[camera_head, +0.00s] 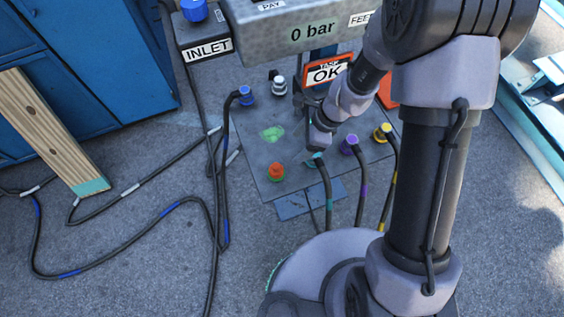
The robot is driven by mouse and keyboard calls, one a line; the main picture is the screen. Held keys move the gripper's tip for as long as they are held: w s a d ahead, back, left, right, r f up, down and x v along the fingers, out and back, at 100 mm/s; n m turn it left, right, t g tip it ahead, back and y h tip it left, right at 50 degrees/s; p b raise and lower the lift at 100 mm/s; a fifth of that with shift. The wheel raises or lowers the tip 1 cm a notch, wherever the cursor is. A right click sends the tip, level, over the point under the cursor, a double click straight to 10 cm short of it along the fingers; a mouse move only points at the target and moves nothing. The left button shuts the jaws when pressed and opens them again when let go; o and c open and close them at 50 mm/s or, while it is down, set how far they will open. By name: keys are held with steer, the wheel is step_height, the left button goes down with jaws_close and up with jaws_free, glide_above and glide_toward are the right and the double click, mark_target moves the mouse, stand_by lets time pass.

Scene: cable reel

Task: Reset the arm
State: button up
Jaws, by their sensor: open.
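A red-orange cap (276,172) stands to the left. A blue connector (246,95) with a hose and a white-grey fitting (279,88) stand farther back. A green patch marks the panel.
The INLET box (204,38) is at upper left. Black hoses (115,265) lie across the left floor near a wooden plank (48,130) and blue cabinet (105,60).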

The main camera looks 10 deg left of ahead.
stand_by(0.3)
steer(key=d+r+n+t, duration=0.1)
steer(key=d+r+n, duration=0.1)
steer(key=r, duration=0.6)
steer(key=d+r+n+t, duration=0.1)
steer(key=d+r+n, duration=0.15)
steer(key=r, duration=0.55)
steer(key=s+d+r+n+t+h, duration=0.2)
steer(key=s+d+r+n+t, duration=0.2)
steer(key=s+r, duration=0.9)
steer(key=d+n, duration=0.3)
steer(key=d, duration=0.1)
steer(key=shift+s+d+r+t+h, duration=0.15)
steer(key=shift+s+t+h, duration=0.05)
steer(key=shift+t+h, duration=0.1)
